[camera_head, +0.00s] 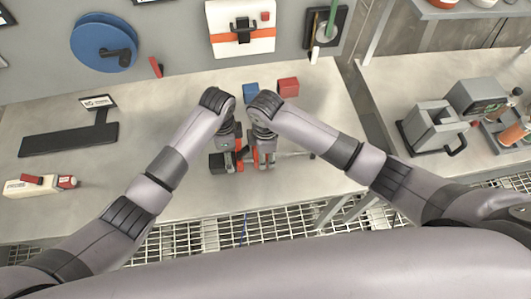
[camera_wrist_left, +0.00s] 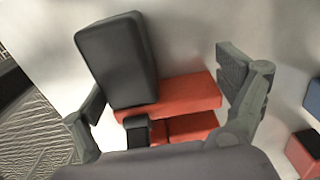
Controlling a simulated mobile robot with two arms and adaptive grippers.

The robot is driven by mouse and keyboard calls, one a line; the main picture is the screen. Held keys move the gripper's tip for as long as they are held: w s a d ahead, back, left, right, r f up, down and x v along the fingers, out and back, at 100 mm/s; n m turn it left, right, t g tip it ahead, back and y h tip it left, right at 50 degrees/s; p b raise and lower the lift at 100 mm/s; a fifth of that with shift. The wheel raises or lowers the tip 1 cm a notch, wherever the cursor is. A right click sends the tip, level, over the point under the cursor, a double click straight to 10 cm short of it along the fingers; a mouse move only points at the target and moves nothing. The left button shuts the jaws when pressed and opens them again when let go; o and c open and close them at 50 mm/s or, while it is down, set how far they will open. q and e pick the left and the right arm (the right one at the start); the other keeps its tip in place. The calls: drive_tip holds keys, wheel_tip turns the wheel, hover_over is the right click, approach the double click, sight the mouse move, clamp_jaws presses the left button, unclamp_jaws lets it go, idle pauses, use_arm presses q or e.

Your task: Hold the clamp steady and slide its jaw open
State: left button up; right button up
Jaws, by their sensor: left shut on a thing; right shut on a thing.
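The clamp (camera_head: 217,164) lies at the table's front middle, mostly hidden under my two grippers. It has a black block and red-orange parts. A thin grey bar sticks out to the right beside my right gripper. In the left wrist view the clamp's black block and red body (camera_wrist_left: 180,95) sit between the fingers. My left gripper (camera_head: 228,148) is shut on the clamp's left part; its fingers also show in the left wrist view (camera_wrist_left: 163,85). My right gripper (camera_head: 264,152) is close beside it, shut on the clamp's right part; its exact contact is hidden.
A blue block (camera_head: 251,88) and a red block (camera_head: 288,87) stand behind my grippers; both show at the right of the left wrist view. A dark tray stand (camera_head: 68,140) and red-white items (camera_head: 40,184) lie left. Metal grating (camera_head: 190,240) runs below the front edge.

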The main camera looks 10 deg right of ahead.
clamp_jaws()
drive_tip(key=d, duration=0.8)
drive_tip(key=shift+s, duration=0.1)
drive_tip(key=o, duration=1.1)
unclamp_jaws()
drive_tip(key=shift+a, duration=0.15)
